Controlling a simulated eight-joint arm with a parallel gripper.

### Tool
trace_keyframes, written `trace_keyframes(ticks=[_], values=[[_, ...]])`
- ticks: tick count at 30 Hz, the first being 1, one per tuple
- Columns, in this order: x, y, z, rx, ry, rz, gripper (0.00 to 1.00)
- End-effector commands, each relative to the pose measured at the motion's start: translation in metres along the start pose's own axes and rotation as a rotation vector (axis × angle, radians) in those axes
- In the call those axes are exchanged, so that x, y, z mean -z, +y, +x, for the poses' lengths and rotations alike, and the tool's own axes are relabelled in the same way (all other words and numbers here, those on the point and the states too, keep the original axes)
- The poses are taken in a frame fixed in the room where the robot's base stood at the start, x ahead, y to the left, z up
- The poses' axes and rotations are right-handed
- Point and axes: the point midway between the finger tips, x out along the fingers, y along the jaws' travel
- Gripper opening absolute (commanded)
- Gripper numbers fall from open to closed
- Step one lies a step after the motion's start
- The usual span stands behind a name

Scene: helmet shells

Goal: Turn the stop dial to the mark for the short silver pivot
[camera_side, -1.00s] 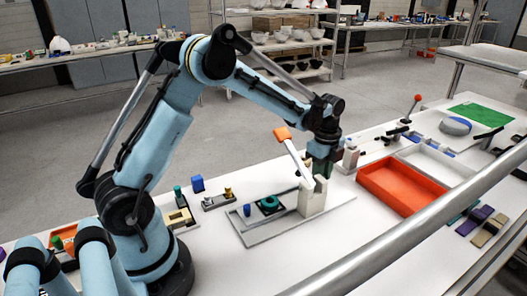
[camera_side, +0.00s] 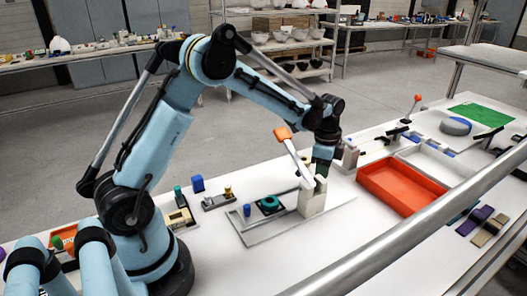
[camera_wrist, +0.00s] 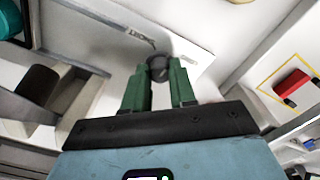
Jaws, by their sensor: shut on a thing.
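My gripper (camera_wrist: 158,78) has its two green fingers closed on a small dark round knob (camera_wrist: 158,64), likely the stop dial, in the wrist view. Thin grey marks (camera_wrist: 140,38) lie on the pale surface near it; I cannot read which one the knob points at. In the side view my gripper (camera_side: 321,168) is low behind the white stand (camera_side: 311,198) with the orange-tipped lever (camera_side: 283,133), and the dial is hidden there. A small grey holder (camera_side: 217,202) carries short posts, one gold; I cannot tell whether one is the short silver pivot.
An orange tray (camera_side: 398,188) is to the right. A metal rail crosses the front. A red piece (camera_wrist: 291,84) shows in the wrist view.

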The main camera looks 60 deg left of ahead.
Motion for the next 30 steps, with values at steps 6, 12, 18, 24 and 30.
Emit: trace_keyframes(ticks=[6, 12, 18, 24, 30], values=[[0.0000, 0.0002, -0.0004, -0.001, 0.000, -0.010, 0.00], [0.0000, 0.0001, -0.0004, -0.001, 0.000, -0.009, 0.00], [0.0000, 0.0001, -0.0003, 0.000, 0.000, -0.009, 0.51], [0.0000, 0.0000, -0.0002, 0.000, 0.000, -0.009, 0.51], [0.0000, 0.0000, -0.0088, 0.000, 0.000, -0.009, 0.51]])
